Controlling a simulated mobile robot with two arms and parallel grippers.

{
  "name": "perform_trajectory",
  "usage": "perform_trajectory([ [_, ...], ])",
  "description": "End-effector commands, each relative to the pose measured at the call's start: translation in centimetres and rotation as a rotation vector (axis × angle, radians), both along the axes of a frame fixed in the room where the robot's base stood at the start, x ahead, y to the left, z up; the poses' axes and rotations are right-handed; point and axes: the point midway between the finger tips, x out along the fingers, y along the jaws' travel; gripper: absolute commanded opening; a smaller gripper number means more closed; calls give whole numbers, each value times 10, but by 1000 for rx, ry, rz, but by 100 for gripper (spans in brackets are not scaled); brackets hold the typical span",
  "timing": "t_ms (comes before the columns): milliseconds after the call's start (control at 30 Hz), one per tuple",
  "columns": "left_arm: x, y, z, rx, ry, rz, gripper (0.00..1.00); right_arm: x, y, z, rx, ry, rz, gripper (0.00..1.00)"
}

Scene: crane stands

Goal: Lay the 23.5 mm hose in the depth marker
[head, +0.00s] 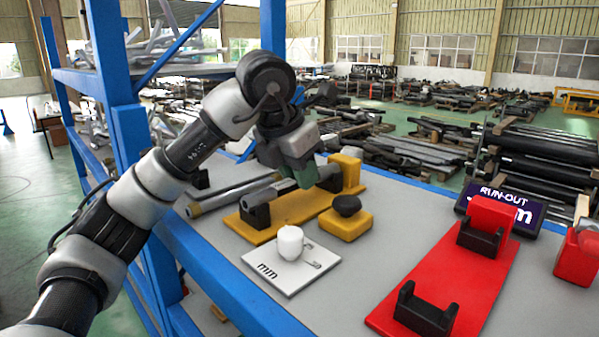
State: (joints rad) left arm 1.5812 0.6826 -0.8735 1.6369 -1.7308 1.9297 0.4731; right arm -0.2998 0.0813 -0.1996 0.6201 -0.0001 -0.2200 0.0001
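A yellow stand (289,211), which I take to be the depth marker, has two black cradle blocks and a tall yellow end block. A short grey cylindrical piece (286,187) shows between the blocks, partly hidden by my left gripper. Long grey tubes (232,195) lie behind and left of the stand. No size label is readable, so I cannot tell which piece is the 23.5 mm hose. My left gripper (303,174) points down over the yellow stand, close to the grey piece. Its finger gap and any grip are hidden. My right gripper is out of view.
A yellow block with a black knob (346,218) and a white plate marked mm (291,273) with a white knob stand in front. A red stand (444,279) with black cradles, a RUN-OUT display (528,216) and a red block (578,258) are right. Blue posts rise left.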

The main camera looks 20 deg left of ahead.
Motion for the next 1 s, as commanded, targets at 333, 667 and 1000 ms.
perform_trajectory([
  [333, 0, 0, 0, 0, 0, 0, 52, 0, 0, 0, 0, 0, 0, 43],
  [667, -9, 3, 22, -2, -4, 0, 52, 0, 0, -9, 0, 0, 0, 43],
  [1000, -31, 14, 83, 0, -4, 3, 52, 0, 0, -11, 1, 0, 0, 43],
])
